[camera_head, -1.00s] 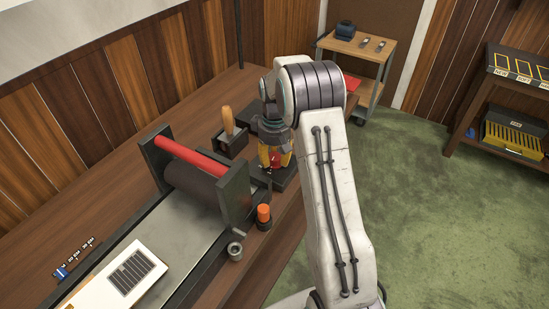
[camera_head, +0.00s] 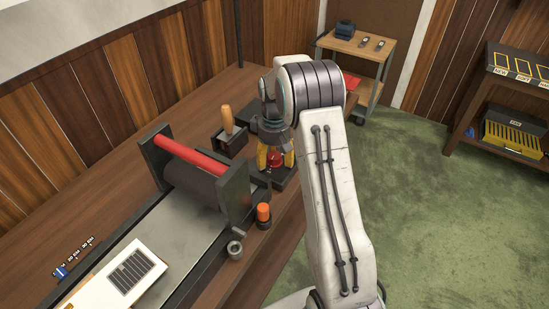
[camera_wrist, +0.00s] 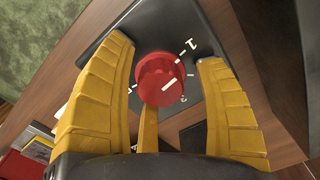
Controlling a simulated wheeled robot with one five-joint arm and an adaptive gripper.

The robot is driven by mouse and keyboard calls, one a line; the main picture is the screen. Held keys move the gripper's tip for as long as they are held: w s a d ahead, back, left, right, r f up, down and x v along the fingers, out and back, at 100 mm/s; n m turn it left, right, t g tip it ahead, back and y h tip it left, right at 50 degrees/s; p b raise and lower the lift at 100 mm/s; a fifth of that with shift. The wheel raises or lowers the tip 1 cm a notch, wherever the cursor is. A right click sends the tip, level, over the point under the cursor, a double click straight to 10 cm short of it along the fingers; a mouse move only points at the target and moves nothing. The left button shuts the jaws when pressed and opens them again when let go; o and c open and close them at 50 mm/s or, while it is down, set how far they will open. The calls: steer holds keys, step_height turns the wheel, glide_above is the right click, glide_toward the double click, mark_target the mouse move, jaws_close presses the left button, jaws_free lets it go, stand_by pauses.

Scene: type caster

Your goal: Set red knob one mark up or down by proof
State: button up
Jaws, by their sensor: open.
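The red knob (camera_wrist: 158,82) stands on a dark plate (camera_wrist: 195,22) and carries a white pointer line, slanting up to the right in the wrist view. White ticks and numerals surround it; a "1" is legible at the upper right, others are small or partly hidden. In the head view the knob (camera_head: 275,159) sits between yellow fingers. My gripper (camera_wrist: 165,54) is open, with fingers on both sides of the knob and gaps showing. Another yellow finger shows below the knob; contact there is unclear. The proof (camera_head: 134,274), a pale sheet with a dark striped block, lies on the press bed.
The press roller with a red bar (camera_head: 190,157) stands left of my gripper. A wooden-handled lever (camera_head: 228,121) is behind, and an orange-capped piece (camera_head: 263,213) is in front. A blue marker (camera_head: 61,271) sits by a printed scale at lower left.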

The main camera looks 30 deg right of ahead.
mark_target(274, 155)
step_height(274, 155, up, 12)
stand_by(0.7)
stand_by(0.6)
